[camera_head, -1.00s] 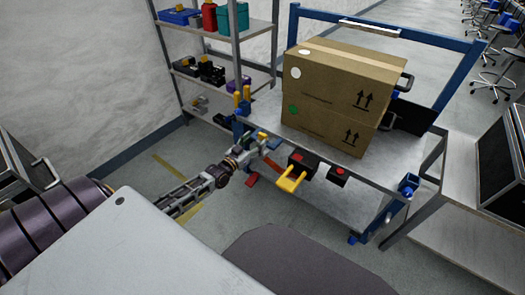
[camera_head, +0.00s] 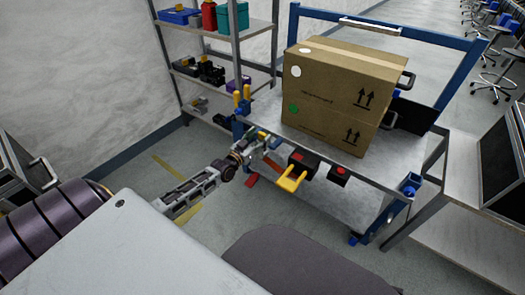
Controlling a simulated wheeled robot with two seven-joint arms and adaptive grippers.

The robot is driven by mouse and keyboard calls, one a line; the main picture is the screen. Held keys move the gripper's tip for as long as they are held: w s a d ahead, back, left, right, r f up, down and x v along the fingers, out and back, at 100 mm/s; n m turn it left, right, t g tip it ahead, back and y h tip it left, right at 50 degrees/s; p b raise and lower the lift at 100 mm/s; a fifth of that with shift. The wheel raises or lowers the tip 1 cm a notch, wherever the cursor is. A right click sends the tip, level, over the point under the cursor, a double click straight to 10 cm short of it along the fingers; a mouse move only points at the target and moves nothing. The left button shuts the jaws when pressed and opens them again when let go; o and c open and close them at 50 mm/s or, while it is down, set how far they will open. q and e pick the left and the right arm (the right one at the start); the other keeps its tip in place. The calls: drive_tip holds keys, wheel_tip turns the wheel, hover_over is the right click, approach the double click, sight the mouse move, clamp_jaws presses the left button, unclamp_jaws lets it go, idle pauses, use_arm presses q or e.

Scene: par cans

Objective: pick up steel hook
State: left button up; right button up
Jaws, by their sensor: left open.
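I cannot make out the steel hook clearly; it is too small or hidden by my left gripper. My left gripper (camera_head: 268,146) is at the left front corner of the blue-framed cart (camera_head: 330,158), beside its metal top edge. Its fingers are open, and small colored parts crowd around them. A red part (camera_head: 252,181) shows just below the gripper. My right gripper is not in view.
A shelf rack (camera_head: 213,81) stands behind left. A grey bench (camera_head: 455,205) is at right.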

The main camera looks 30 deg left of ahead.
use_arm(q)
drive_tip(key=shift+w, duration=0.7)
drive_tip(key=shift+w+d+b, duration=0.1)
drive_tip(key=shift+w+b, duration=0.3)
drive_tip(key=shift+w, duration=0.2)
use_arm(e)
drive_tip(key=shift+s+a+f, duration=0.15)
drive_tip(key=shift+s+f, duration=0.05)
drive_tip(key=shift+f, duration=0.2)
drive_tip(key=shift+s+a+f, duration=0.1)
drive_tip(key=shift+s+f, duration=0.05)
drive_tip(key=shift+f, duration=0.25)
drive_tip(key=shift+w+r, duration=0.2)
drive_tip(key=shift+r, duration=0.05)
use_arm(q)
drive_tip(key=c, duration=1.4)
clamp_jaws()
